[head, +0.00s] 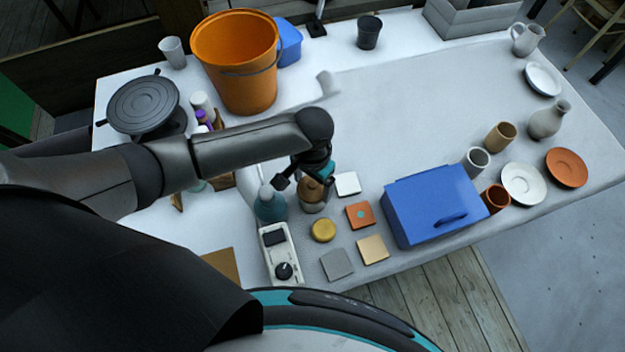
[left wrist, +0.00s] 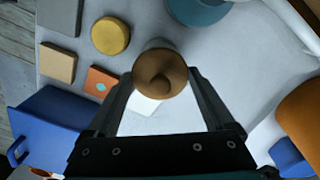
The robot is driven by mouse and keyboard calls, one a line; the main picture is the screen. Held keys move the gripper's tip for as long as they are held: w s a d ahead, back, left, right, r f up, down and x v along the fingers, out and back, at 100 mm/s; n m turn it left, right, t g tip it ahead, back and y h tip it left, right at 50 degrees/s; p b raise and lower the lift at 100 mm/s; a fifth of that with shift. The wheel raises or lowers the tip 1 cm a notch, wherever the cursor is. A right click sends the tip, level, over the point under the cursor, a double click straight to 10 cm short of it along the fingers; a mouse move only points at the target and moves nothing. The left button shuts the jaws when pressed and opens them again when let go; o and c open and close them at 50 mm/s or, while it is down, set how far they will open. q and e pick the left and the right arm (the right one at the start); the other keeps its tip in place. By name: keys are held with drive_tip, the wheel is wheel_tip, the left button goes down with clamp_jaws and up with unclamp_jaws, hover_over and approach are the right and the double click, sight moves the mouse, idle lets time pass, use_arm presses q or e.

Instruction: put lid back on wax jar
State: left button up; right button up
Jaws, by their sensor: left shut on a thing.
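A brown lid with a round knob (left wrist: 162,78) is between the fingers of my left gripper (left wrist: 160,80) in the left wrist view. The gripper is shut on it. In the head view my left gripper (head: 302,180) reaches down over the brown lid (head: 312,191), which is at the top of a small pale jar (head: 313,207). The arm and fingers partly cover them. I cannot tell whether the lid is fully seated on the jar. My right gripper is not in view.
A teal bottle (head: 269,205) stands close left of the jar. A yellow disc (head: 323,230), several square tiles (head: 360,215) and a white device with a dial (head: 279,255) lie nearby. A blue box (head: 433,205) is to the right. The table's back middle (head: 400,100) is clear.

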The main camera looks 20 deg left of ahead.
use_arm(q)
drive_tip(key=shift+f+p, duration=0.2)
drive_tip(key=shift+p, duration=0.85)
idle(1.8)
drive_tip(key=o, duration=1.1)
drive_tip(key=shift+c, duration=0.2)
drive_tip(key=shift+r+p, duration=3.55)
drive_tip(key=shift+p, duration=0.6)
clamp_jaws()
